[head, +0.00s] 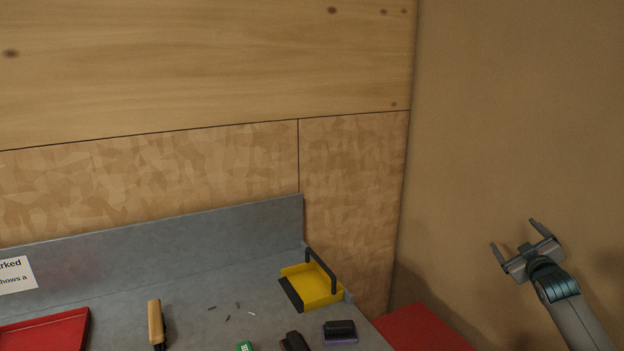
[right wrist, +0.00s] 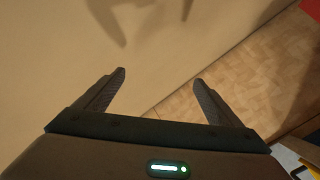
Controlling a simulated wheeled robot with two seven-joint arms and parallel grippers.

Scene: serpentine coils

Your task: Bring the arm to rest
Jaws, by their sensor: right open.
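My right gripper (head: 516,232) is raised at the right of the head view, in front of the tan wall and away from the bench. Its two fingers are spread wide with nothing between them. The right wrist view also shows the right gripper (right wrist: 160,80), open and empty, with the wall behind it. My left gripper is not in view.
The grey bench (head: 205,290) holds a yellow tray with a dark handle (head: 318,284), a red tray (head: 45,332), a wooden-handled tool (head: 155,318), a black-and-purple block (head: 340,330) and small dark bits. A red surface (head: 425,328) lies right of the bench. Space around the right gripper looks clear.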

